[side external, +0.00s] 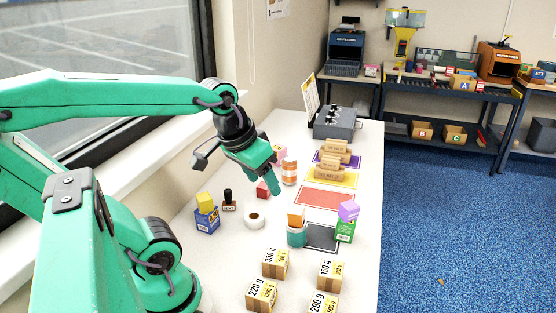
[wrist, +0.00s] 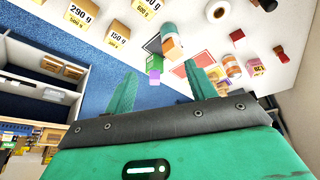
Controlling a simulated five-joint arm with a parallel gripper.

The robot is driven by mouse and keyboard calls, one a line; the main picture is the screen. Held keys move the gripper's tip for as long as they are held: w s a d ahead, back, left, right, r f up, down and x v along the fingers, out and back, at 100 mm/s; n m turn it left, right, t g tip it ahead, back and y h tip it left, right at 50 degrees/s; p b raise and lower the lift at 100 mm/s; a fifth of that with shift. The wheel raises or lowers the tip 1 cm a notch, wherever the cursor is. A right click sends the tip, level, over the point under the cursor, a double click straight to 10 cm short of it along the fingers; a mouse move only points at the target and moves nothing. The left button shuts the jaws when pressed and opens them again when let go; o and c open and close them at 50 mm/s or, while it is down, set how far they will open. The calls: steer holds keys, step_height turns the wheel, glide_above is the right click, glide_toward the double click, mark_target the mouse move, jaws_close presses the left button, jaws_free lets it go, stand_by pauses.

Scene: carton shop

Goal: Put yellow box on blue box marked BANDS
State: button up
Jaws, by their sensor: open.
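A small yellow box (side external: 205,201) sits on top of a blue box (side external: 207,221) at the left side of the white table. The print on the blue box is too small to read for certain.
A dark stamp (side external: 229,201) and a white tape roll (side external: 255,220) stand right of the blue box. An orange box (side external: 296,214) tops a teal tin (side external: 297,236); a purple box (side external: 348,210) tops a green box (side external: 345,231). Several weight-marked cartons (side external: 274,264) stand in front.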

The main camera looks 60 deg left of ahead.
steer(key=d+m, duration=0.2)
steer(key=s+d+m+t, duration=0.1)
steer(key=d, duration=0.1)
steer(key=shift+r+h, duration=0.1)
steer(key=shift+h, duration=0.3)
